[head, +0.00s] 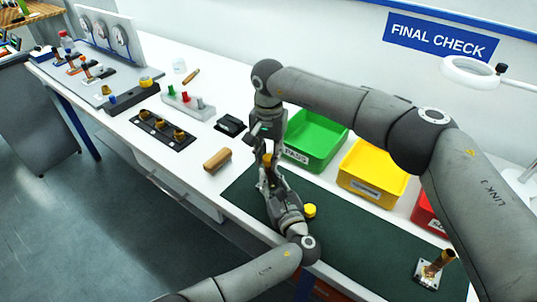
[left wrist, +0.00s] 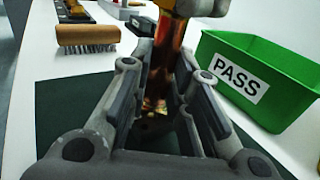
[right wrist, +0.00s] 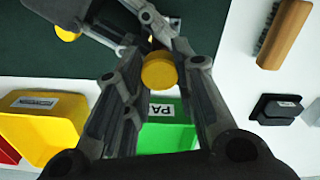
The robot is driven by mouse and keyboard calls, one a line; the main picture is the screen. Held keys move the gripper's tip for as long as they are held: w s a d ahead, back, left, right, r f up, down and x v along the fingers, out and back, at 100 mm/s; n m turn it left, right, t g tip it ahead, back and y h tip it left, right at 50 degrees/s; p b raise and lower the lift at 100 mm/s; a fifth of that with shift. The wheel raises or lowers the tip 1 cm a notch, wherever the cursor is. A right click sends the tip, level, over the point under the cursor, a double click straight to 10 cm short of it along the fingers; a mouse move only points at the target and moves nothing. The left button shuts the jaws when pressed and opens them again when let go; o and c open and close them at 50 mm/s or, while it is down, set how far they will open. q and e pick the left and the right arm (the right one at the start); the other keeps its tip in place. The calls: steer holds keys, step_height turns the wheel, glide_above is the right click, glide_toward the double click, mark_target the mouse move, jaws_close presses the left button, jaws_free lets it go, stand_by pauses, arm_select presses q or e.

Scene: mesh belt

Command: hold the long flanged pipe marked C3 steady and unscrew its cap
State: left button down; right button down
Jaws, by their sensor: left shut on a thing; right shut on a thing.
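A copper pipe (left wrist: 168,62) stands roughly upright between the fingers of my left gripper (head: 268,182), which is shut on it from below. Its flange is mostly hidden low between the fingers. A yellow cap (right wrist: 159,72) is at the pipe's upper end, between the fingertips of my right gripper (head: 269,150), which is shut on it from above. In the head view the two grippers meet above the green mat (head: 240,186) and hide most of the pipe. I cannot read a C3 mark, nor tell how far the cap is threaded.
A loose yellow cap (head: 310,210) lies on the mat. Another copper pipe with a square flange (head: 430,268) stands at the mat's right. Green (head: 316,142), yellow (head: 372,172) and red bins line the back. A brush (head: 217,159) and black box (head: 230,125) lie left.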

mark_target(268, 157)
arm_select(q)
steer(key=shift+d, duration=0.1)
arm_select(e)
steer(key=shift+w+n, duration=0.1)
steer(key=shift+n, duration=0.7)
steer(key=shift+r, duration=0.25)
steer(key=shift+r, duration=0.9)
steer(key=shift+r, duration=0.1)
steer(key=shift+r, duration=1.9)
arm_select(q)
steer(key=c, duration=1.3)
jaws_free()
steer(key=shift+o, duration=0.2)
